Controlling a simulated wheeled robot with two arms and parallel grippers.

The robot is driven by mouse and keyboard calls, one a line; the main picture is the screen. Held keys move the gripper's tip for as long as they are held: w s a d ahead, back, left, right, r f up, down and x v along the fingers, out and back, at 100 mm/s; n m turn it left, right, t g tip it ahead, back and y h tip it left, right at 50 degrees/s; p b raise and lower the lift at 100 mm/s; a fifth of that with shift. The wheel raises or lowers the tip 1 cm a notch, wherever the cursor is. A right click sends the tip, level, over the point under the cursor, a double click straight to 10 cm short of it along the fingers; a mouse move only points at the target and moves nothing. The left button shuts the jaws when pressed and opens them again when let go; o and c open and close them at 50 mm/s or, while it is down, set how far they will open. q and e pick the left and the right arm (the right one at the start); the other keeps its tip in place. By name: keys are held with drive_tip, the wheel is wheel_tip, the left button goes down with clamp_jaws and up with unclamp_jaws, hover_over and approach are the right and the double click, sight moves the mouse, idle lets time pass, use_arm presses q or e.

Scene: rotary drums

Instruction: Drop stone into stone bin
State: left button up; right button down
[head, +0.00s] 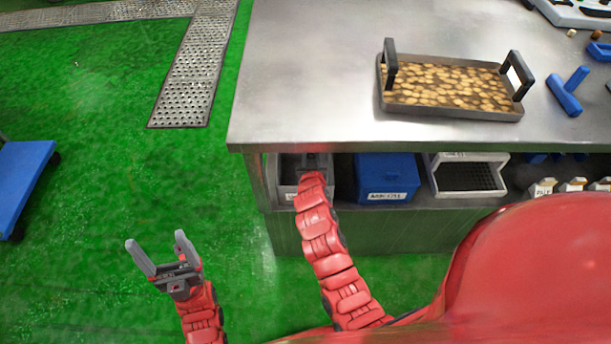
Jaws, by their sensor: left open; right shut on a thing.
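My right gripper (311,161) reaches under the tabletop, at the mouth of a grey bin (286,192) on the lower shelf. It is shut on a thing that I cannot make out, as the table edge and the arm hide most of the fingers. No stone shows clearly there. My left gripper (154,249) is open and empty, low over the green floor, well apart from the table. Bin labels are too small to read, so I cannot tell which is the stone bin.
A blue bin (387,172) and a light open-fronted bin (467,160) stand to the right on the shelf. A handled tray (450,112) of brown pieces sits on the metal table (300,70). A blue cart (22,180) stands at left; floor between is clear.

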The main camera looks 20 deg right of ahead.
wheel_tip(320, 180, down, 3)
drive_tip(key=shift+r+b, duration=0.15)
drive_tip(key=shift+b, duration=0.4)
drive_tip(key=c, duration=0.5)
unclamp_jaws()
drive_tip(key=shift+c, duration=0.2)
drive_tip(key=v, duration=1.7)
drive_tip(key=shift+s+r, duration=0.2)
